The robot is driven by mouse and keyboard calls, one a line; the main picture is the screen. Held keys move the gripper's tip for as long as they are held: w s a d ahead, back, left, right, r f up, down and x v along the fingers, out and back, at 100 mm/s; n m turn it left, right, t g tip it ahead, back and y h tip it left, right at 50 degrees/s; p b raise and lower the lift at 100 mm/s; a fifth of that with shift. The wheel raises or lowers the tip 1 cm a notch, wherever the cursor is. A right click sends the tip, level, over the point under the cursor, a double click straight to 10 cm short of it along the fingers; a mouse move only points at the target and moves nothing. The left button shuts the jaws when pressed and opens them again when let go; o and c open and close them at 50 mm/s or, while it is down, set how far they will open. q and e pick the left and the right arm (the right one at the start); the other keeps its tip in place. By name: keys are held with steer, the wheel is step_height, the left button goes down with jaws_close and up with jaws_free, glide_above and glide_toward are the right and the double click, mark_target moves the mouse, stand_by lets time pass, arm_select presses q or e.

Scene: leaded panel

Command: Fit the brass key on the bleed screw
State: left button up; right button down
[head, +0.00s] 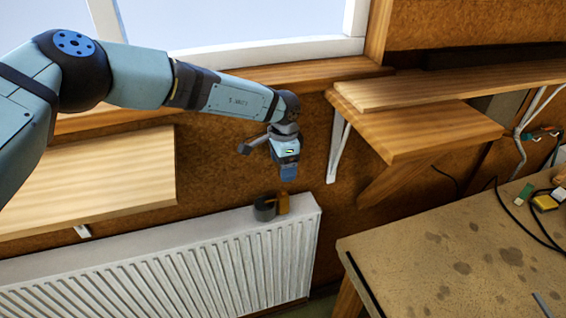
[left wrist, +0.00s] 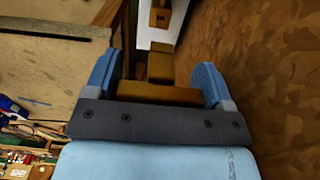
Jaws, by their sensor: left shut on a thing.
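My left gripper (head: 288,174) points down above the right end of the white radiator (head: 308,208). In the left wrist view its two blue fingers are shut on the wide head of the brass key (left wrist: 158,94). The key's stem (left wrist: 160,64) points away from the gripper. Beyond its tip is a brass fitting with a small dark square, apparently the bleed screw (left wrist: 160,18). A gap shows between them in that view. The fitting seems to be the orange-brown piece (head: 283,204) at the radiator's end in the head view. There the key cannot be made out.
A dark round knob (head: 264,210) sits just left of the fitting. A wooden shelf on a white bracket (head: 338,147) juts from the wall to the right. A speckled workbench (head: 450,250) fills the lower right, and another wooden shelf (head: 110,180) is at left.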

arm_select(q)
steer(key=b, duration=0.3)
glide_above(283, 191)
steer(key=shift+f, duration=2.45)
steer(key=shift+s, duration=0.1)
steer(key=shift+f+b, duration=0.35)
steer(key=shift+f, duration=0.15)
steer(key=shift+f+b, duration=0.5)
steer(key=shift+f, duration=0.3)
